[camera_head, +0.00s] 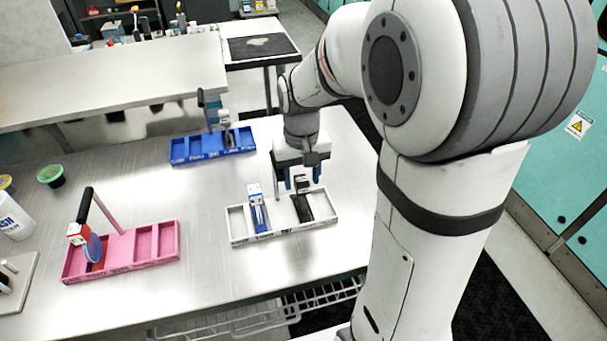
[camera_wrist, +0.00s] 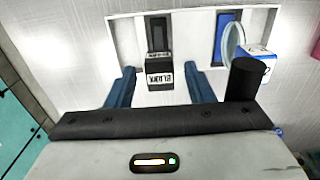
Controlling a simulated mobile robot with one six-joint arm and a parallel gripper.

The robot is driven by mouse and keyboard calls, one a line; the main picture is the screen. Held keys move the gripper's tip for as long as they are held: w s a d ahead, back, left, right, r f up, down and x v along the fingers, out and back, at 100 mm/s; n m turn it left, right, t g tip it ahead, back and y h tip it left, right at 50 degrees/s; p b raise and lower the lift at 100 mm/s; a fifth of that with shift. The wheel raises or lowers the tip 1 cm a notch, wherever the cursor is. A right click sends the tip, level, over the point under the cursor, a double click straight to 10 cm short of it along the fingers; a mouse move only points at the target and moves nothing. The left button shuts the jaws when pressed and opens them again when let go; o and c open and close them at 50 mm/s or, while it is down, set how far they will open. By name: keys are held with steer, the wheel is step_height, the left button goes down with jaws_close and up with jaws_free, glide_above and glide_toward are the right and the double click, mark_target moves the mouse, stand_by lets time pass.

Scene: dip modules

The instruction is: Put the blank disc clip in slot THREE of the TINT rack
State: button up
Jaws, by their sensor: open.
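A black clip (camera_head: 302,207) stands in the white rack (camera_head: 236,226), right of its middle. In the wrist view the same black clip (camera_wrist: 159,66) has a white label that seems to read BLANK. My gripper (camera_head: 302,178) is open just above that clip. In the wrist view its blue fingers (camera_wrist: 161,84) stand to either side of the clip, without visible contact. The pink rack (camera_head: 123,267) and the blue rack (camera_head: 194,160) stand to the left and behind. The rack lettering is too small to tell which is TINT.
A blue-and-white clip (camera_head: 257,212) stands beside the black one, with a clear disc and dark handle in the wrist view. A clip with a blue disc (camera_head: 94,249) stands in the pink rack; its other slots look empty. Another clip (camera_head: 226,137) stands in the blue rack.

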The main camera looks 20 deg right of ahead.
step_height(320, 180, up, 11)
steer(key=s+f+t, duration=0.1)
steer(key=s+f, duration=0.1)
steer(key=s, duration=0.5)
steer(key=s+f+t, duration=0.2)
steer(key=s+f, duration=0.1)
steer(key=s, duration=0.4)
steer(key=shift+d, duration=0.35)
stand_by(0.7)
